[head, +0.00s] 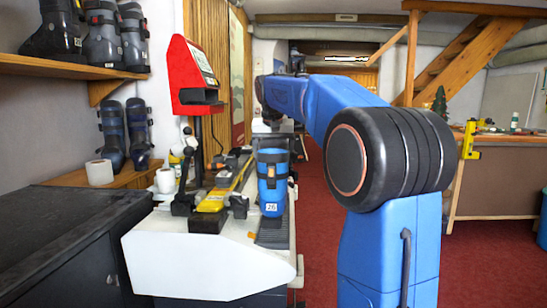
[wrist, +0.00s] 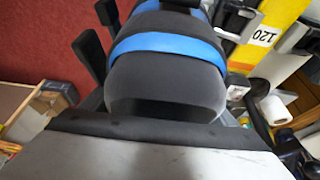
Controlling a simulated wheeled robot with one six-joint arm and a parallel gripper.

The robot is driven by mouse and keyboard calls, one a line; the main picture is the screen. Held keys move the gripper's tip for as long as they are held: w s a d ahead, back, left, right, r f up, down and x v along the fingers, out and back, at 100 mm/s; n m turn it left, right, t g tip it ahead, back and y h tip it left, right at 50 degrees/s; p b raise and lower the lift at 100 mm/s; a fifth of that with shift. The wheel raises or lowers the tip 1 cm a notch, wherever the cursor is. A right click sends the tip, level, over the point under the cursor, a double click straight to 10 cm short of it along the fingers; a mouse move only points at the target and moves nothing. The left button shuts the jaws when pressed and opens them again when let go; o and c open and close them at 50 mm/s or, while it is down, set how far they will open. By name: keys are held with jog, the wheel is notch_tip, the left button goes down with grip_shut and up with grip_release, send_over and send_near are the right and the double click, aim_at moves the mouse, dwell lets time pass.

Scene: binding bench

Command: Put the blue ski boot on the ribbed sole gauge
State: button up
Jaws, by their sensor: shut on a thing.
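The blue ski boot (head: 271,190), with dark bands and a white tag reading 26, is upright below my wrist in the head view. In the wrist view its dark top with a blue band (wrist: 170,43) is close to the camera. My gripper (head: 273,141) is shut on the boot's upper part; its fingertips are mostly hidden. The ribbed sole gauge (head: 273,236) is a dark grooved plate on the white bench, directly below and in front of the boot. The boot hides part of it, and I cannot tell whether the sole touches it.
A yellow rule marked 120 (wrist: 267,32) and black clamps (head: 239,207) lie just left of the boot on the white bench (head: 200,262). A red device (head: 190,75) stands behind. Several other boots (head: 103,35) are on shelves at left.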

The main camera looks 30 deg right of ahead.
jog(key=shift+f, duration=2.3)
jog(key=o, duration=1.4)
jog(key=shift+f, duration=0.1)
jog(key=v, duration=1.2)
jog(key=shift+d, duration=0.1)
